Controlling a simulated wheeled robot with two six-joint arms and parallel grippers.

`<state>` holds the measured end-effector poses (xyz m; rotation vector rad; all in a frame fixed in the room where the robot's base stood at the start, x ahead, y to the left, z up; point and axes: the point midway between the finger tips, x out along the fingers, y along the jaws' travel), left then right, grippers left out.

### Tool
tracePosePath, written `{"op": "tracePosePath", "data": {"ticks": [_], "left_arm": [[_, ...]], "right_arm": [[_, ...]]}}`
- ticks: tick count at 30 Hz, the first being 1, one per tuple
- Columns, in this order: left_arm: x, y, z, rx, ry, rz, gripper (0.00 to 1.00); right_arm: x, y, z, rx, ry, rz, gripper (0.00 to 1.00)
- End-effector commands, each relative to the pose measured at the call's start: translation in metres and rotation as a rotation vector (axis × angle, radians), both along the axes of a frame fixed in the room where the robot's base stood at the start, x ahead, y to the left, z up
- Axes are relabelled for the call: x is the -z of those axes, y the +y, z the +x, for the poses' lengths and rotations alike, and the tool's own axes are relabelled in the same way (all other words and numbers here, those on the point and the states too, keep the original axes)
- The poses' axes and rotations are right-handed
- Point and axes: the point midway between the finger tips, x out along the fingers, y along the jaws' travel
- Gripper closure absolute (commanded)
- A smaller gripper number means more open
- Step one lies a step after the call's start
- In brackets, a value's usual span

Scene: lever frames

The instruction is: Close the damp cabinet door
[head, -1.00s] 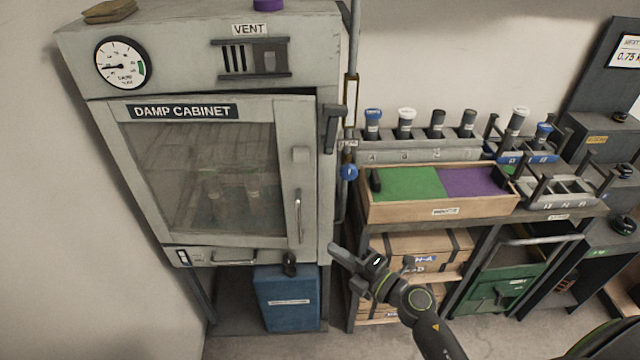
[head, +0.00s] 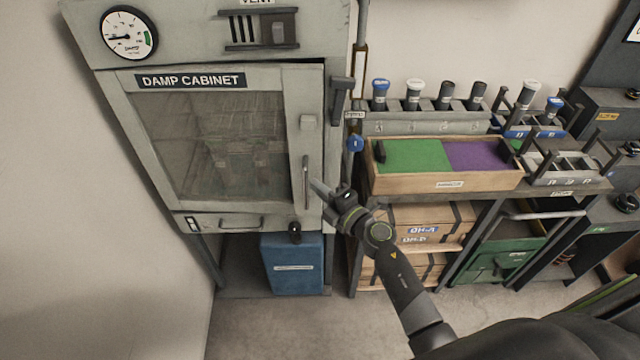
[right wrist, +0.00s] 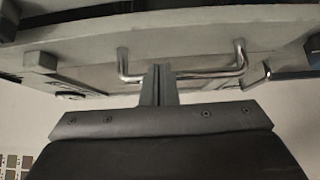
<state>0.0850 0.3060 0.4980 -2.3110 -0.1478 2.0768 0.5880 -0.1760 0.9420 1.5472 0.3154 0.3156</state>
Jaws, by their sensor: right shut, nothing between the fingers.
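The damp cabinet (head: 215,25) stands at the left in the head view. Its windowed door (head: 295,100) looks slightly ajar, with a thin dark gap along its top towards the right edge. A vertical metal handle (head: 306,182) is on the door's right side. A dark latch lever (head: 340,95) sits on the cabinet's right edge. My right gripper (head: 316,187) is shut and empty, its tips just right of the handle. In the right wrist view the shut fingers (right wrist: 160,80) overlap the handle (right wrist: 210,74); contact is unclear. My left gripper is not in view.
A blue box (head: 293,262) stands below the cabinet. To the right is a bench with a wooden tray (head: 420,184) of green and purple sections, and a bottle rack (head: 420,124) behind. Wooden crates (head: 430,220) are under it. Floor in front is clear.

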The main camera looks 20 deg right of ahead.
Motion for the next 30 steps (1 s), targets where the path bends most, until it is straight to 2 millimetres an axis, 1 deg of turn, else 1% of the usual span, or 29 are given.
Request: {"op": "tracePosePath", "data": {"ticks": [1, 5, 17, 20, 25, 27, 30], "left_arm": [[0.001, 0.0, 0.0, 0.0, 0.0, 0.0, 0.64], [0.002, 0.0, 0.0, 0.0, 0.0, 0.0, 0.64], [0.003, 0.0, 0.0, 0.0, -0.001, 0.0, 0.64], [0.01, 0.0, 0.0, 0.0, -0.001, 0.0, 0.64], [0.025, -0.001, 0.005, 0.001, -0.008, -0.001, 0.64], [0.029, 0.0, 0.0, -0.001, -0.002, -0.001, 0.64], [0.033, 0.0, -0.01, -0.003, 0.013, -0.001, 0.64]], "right_arm": [[0.0, -0.002, 0.005, 0.0, -0.001, -0.002, 1.0], [0.0, -0.005, 0.011, 0.0, -0.001, -0.001, 1.0], [0.001, -0.006, 0.014, -0.003, -0.001, -0.001, 1.0], [0.004, -0.009, 0.023, -0.024, -0.002, -0.003, 1.0], [0.005, -0.019, 0.05, -0.081, -0.005, -0.006, 1.0], [0.003, -0.023, 0.06, -0.1, -0.005, -0.006, 1.0], [0.001, -0.027, 0.068, -0.121, -0.003, -0.002, 1.0]]}}
